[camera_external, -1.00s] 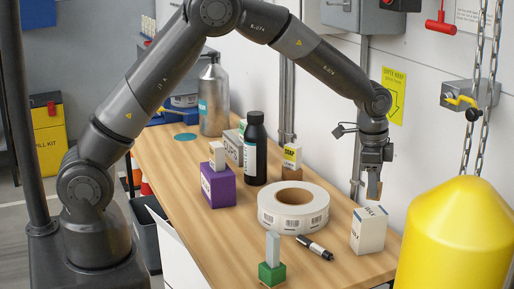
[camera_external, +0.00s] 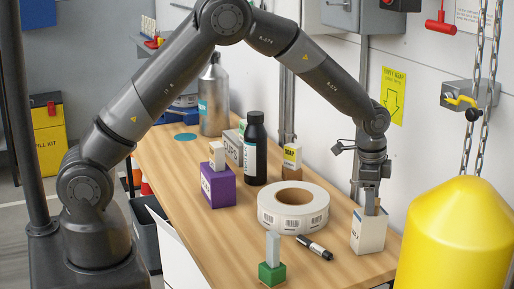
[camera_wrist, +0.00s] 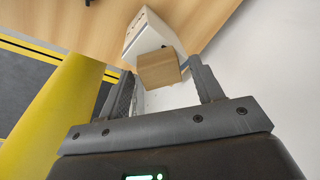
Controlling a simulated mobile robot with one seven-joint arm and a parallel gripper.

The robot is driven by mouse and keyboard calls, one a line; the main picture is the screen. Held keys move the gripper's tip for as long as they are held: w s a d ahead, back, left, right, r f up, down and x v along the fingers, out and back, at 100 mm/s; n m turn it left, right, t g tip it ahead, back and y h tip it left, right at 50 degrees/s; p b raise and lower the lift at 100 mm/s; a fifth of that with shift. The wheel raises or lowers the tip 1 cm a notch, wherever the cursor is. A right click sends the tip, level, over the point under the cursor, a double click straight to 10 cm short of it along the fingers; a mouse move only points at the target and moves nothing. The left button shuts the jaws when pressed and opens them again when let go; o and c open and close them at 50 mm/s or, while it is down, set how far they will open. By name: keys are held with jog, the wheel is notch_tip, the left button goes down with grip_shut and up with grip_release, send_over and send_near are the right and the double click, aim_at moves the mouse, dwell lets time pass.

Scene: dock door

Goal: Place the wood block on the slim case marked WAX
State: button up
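The wood block (camera_external: 377,207) is a small brown block between the fingertips of my gripper (camera_external: 369,201). The slim case marked WAX (camera_external: 369,235) is a white upright box near the right edge of the bench. The block is right at the case's top; I cannot tell whether it rests on it. The case (camera_wrist: 144,34) shows just beyond the block in the wrist view, partly hidden by it.
A large white label roll (camera_external: 293,220) and a black marker (camera_external: 314,247) lie left of the case. A green block with a grey upright piece (camera_external: 272,272) is at the front. A yellow cylinder (camera_external: 456,240) stands close on the right, and the wall is behind.

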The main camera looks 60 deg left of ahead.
jog(key=s+a+r+n+t, duration=0.15)
jog(key=s+r, duration=0.35)
jog(key=r, duration=0.5)
jog(key=s+a+r+n+g, duration=0.15)
jog(key=s+r, duration=0.25)
jog(key=r, duration=0.7)
jog(key=s+a+r+n+t, duration=0.2)
jog(key=s+a+r, duration=0.1)
jog(key=s, duration=0.7)
jog(key=s+a+r+n+t, duration=0.1)
jog(key=s+a+r, duration=0.25)
jog(key=s, duration=0.65)
jog(key=s+a+f+n+t, duration=0.1)
jog(key=s+f+n, duration=0.1)
jog(key=s, duration=0.8)
jog(key=shift+s+a+f+n, duration=0.3)
jog(key=shift+s+f+n, duration=0.1)
jog(key=shift+n, duration=0.1)
